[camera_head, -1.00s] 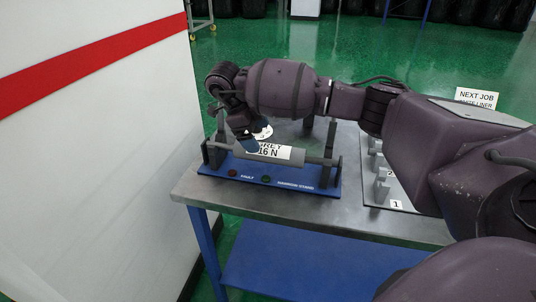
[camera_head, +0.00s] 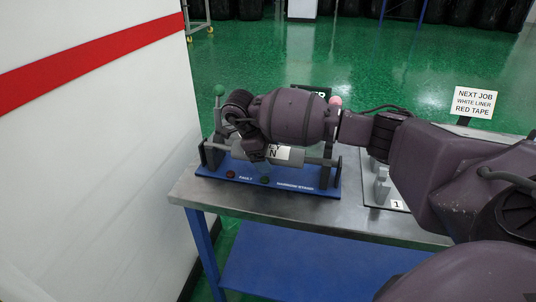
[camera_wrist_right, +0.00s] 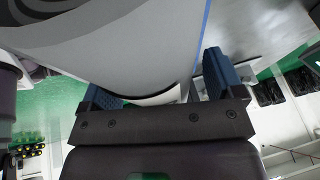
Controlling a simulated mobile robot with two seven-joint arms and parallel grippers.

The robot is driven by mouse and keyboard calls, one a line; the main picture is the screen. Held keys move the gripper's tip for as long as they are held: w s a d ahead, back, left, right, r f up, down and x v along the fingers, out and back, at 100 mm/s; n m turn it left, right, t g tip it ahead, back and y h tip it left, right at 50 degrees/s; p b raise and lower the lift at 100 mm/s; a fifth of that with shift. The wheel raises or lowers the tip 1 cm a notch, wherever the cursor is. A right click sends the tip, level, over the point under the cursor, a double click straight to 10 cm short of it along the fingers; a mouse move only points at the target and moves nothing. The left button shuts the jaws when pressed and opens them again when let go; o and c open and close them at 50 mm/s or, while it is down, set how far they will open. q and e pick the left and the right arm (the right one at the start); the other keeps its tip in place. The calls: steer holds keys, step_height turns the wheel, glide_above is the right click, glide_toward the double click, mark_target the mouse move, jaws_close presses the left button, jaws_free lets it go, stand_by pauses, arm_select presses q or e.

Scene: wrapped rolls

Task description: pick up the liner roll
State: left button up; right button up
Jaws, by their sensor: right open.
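No roll is clearly recognisable as the liner roll. A grey bar (camera_head: 314,160) lies across the blue tension stand (camera_head: 310,187) on the table, and my right arm hides part of it. My right gripper (camera_head: 256,157) is over the left half of that bar, in front of a partly covered white label (camera_head: 283,153). Its fingertips are hard to make out in the head view. In the right wrist view its two blue fingers (camera_wrist_right: 163,88) stand apart, with a large pale curved surface (camera_wrist_right: 130,45) beyond them; I cannot tell what it is. My left gripper is out of view.
The stand has posts topped by a green ball (camera_head: 219,90) and a pink ball (camera_head: 335,100). A rack (camera_head: 382,187) with a plate marked 1 is to the right, partly behind my arm. A job sign (camera_head: 474,103) reads white liner, red tape. A white wall (camera_head: 90,150) is left.

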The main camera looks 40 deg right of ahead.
steer(key=c, duration=1.4)
steer(key=shift+r, duration=0.1)
